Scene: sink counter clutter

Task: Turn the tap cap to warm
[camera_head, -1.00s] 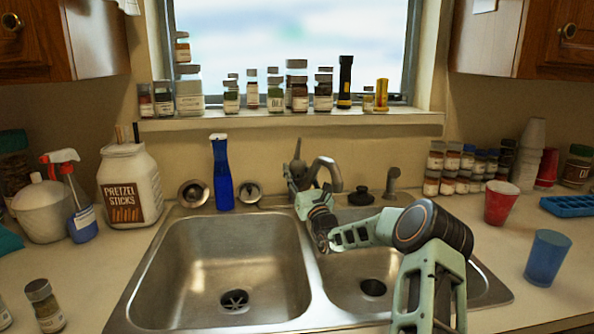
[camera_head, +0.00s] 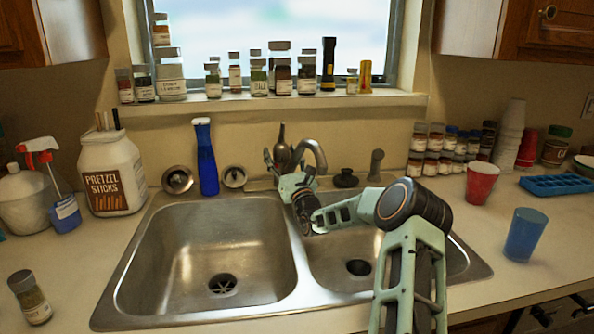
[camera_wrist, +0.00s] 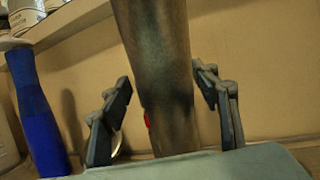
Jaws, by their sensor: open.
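The tap stands behind the double sink, with its curved metal spout (camera_head: 319,152) bending to the right. The dark, upright tap cap (camera_head: 281,134) rises beside the spout. In the wrist view the cap (camera_wrist: 155,65) is a large brownish-grey metal shaft with a small red mark at its lower left edge. My gripper (camera_head: 281,162) is at the tap, its fingers around the cap's lower part. In the wrist view my gripper (camera_wrist: 162,100) is open, one finger on each side of the cap, with a visible gap on both sides.
A black stopper (camera_head: 346,179) and a side sprayer (camera_head: 376,165) are to the right. Jars line the windowsill (camera_head: 270,103) above. The left basin (camera_head: 205,250) is empty.

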